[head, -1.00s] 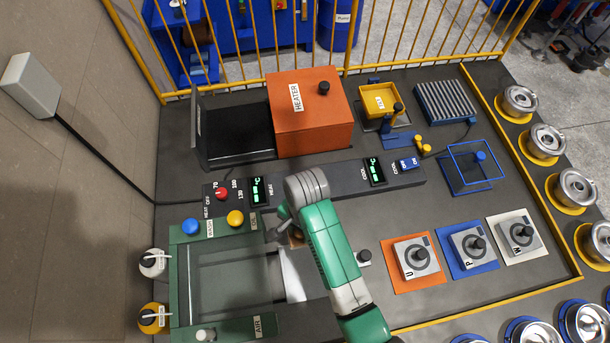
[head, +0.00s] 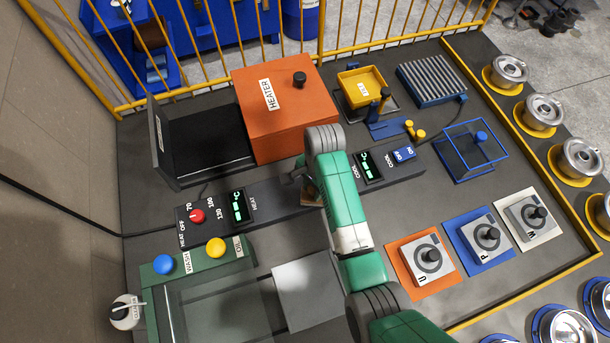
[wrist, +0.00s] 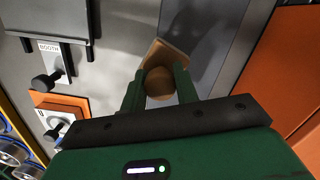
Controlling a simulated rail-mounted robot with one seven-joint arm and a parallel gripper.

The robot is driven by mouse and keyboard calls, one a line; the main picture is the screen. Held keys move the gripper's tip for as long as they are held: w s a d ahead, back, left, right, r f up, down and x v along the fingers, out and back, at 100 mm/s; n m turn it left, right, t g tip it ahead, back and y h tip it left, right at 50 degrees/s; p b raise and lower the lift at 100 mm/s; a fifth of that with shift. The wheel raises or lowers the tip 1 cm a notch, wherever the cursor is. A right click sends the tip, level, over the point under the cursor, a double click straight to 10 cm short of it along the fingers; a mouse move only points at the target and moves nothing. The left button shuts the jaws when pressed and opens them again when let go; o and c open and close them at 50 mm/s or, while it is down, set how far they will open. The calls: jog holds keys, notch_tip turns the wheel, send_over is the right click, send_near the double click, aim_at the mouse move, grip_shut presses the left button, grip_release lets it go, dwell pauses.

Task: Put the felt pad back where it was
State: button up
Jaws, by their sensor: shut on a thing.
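My gripper (head: 303,180) is shut on the round brown knob of a tan, flat-looking piece (head: 311,193), which I take to be the felt pad. In the wrist view, the green fingers stand on both sides of the brown knob (wrist: 159,84), and the tan piece (wrist: 172,55) shows just beyond them, turned at an angle. In the head view, my gripper and the piece appear over the dark console strip (head: 280,208), between its heat and cool displays. My wrist hides much of the piece. How high it is held is unclear.
An orange heater box (head: 285,115) stands behind my gripper. A yellow tray (head: 362,86), a blue wire frame (head: 468,158) and a grey slatted rack (head: 432,78) lie back right. A green-framed press (head: 190,262) is front left.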

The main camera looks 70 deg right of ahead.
jog(key=w+d, duration=0.2)
jog(key=w+d+b, duration=0.1)
jog(key=d, duration=0.1)
jog(key=shift+w+f, duration=0.3)
jog(key=shift+w, duration=0.1)
jog(key=shift+f+b, duration=0.45)
jog(key=shift+f, duration=1.25)
jog(key=shift+f, duration=0.2)
jog(key=o, duration=0.9)
jog(key=shift+o, duration=0.2)
jog(key=shift+r, duration=0.15)
notch_tip(320, 180, up, 12)
jog(key=d+p, duration=0.1)
jog(key=p, duration=0.1)
jog(key=shift+s+d, duration=0.15)
jog(key=shift+s, duration=0.2)
